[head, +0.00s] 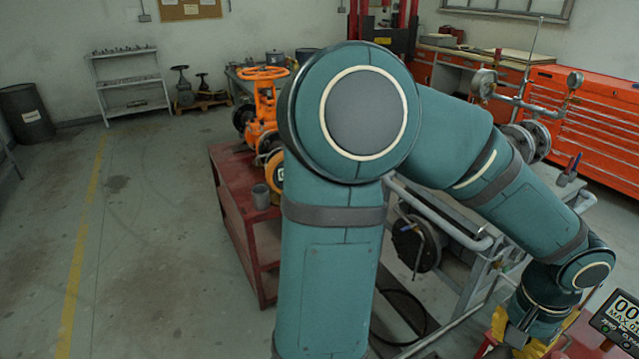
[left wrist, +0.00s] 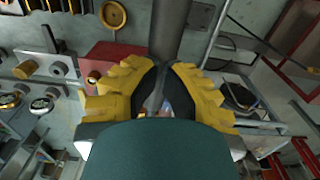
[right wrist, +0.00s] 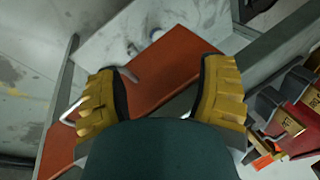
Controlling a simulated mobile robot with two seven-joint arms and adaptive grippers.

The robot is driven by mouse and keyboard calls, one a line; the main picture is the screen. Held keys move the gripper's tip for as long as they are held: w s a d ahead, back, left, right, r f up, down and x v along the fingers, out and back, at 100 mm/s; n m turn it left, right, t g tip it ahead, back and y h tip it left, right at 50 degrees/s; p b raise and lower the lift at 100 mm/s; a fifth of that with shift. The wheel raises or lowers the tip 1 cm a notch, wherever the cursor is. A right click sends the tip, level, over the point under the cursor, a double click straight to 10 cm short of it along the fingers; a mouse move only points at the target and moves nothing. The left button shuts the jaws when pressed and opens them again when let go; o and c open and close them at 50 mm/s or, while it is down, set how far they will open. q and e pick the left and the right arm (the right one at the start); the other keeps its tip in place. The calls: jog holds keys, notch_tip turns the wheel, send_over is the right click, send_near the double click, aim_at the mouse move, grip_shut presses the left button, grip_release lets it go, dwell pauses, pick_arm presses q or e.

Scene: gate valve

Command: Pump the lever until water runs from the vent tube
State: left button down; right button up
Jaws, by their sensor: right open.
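My left gripper (head: 510,345) is at the bottom right of the head view, at the end of my bent teal arm. In the left wrist view its yellow fingers (left wrist: 160,88) close around a dark grey bar, which looks like the lever (left wrist: 168,35). The lever runs from the top of that view to the jaws. My right gripper (right wrist: 160,95) is open and empty above an orange-red surface (right wrist: 165,60). It is outside the head view. I cannot clearly make out the vent tube or any running water.
A digital gauge (head: 620,318) shows at the lower right edge. Pipework with dial gauges (head: 485,82) stands on a grey frame at the right. An orange valve (head: 262,105) sits on a red bench (head: 238,190), partly behind my arm. The floor at left is clear.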

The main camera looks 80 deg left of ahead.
pick_arm(q)
notch_tip(320, 180, down, 8)
jog(key=b, duration=0.5)
jog(key=shift+b, duration=0.35)
notch_tip(320, 180, up, 9)
jog(key=p, duration=0.7)
notch_tip(320, 180, up, 6)
jog(key=p, duration=0.4)
jog(key=shift+f+p, duration=0.2)
jog(key=shift+p, duration=0.2)
jog(key=shift+f, duration=0.1)
